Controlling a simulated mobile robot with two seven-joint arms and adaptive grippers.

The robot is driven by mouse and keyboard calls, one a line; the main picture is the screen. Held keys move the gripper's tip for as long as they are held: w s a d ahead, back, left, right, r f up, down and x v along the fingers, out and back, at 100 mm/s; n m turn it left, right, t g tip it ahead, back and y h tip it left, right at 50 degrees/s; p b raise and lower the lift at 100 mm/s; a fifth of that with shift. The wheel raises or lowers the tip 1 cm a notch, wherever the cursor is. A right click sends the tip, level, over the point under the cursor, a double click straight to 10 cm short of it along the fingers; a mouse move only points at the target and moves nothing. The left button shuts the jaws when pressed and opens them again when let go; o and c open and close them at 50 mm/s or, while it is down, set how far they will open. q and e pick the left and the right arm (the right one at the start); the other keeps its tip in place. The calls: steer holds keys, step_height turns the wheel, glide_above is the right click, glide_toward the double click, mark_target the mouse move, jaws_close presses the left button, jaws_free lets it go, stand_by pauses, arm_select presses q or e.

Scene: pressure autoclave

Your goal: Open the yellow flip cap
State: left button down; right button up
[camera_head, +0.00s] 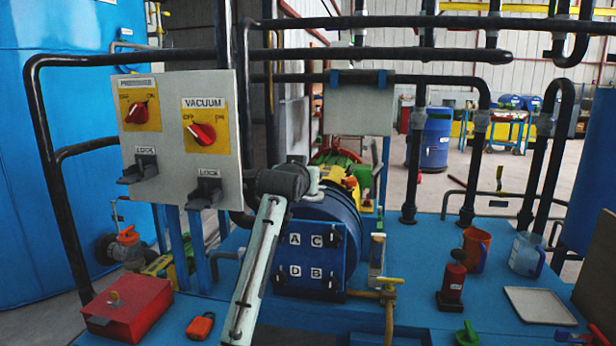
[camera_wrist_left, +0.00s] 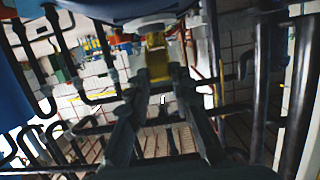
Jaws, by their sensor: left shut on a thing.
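In the left wrist view, a yellow piece (camera_wrist_left: 157,64), which looks like this cap, sits between the fingertips of my left gripper (camera_wrist_left: 160,76). The two fingers are closed on it from both sides. In the head view, my left arm reaches up in front of the vessel, and its wrist hides the fingers. How far the cap is tilted cannot be told. My right gripper is not in view.
A grey panel with red PRESSURE and VACUUM knobs (camera_head: 201,135) stands left of the arm. Black pipes (camera_head: 410,175) frame the vessel.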

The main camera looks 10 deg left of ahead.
arm_select(q)
steer(key=c, duration=1.3)
jaws_free()
steer(key=v, duration=1.2)
